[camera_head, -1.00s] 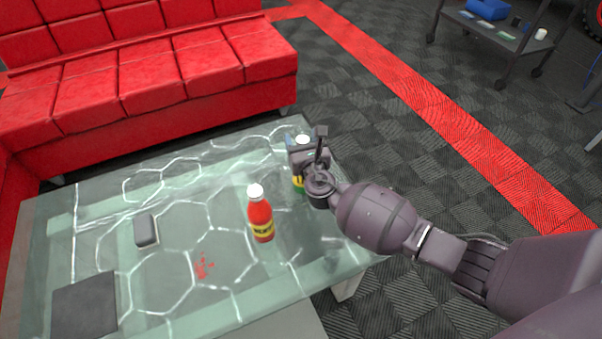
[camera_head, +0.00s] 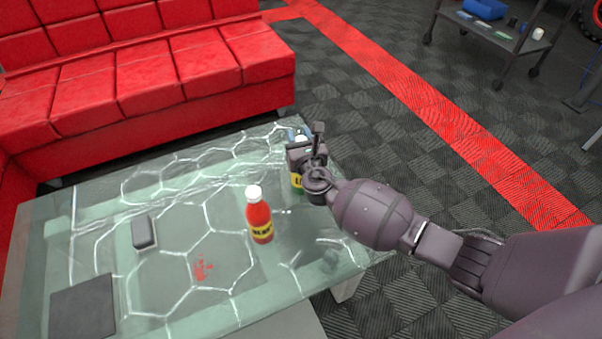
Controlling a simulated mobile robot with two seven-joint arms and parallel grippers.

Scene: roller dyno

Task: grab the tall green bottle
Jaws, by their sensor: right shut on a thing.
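The green bottle (camera_head: 297,182) stands near the far right edge of the glass table. Its yellow label and a little of its pale cap show; my gripper hides most of the rest. My right gripper (camera_head: 301,150) is shut on the bottle's upper part, with the arm reaching in from the right. My left gripper is not in view.
A red bottle (camera_head: 258,216) with a white cap stands on the glass table (camera_head: 215,306), left of and nearer than the green one. A small grey box (camera_head: 144,232) and a dark flat square (camera_head: 82,306) lie further left. A red sofa (camera_head: 150,80) stands behind.

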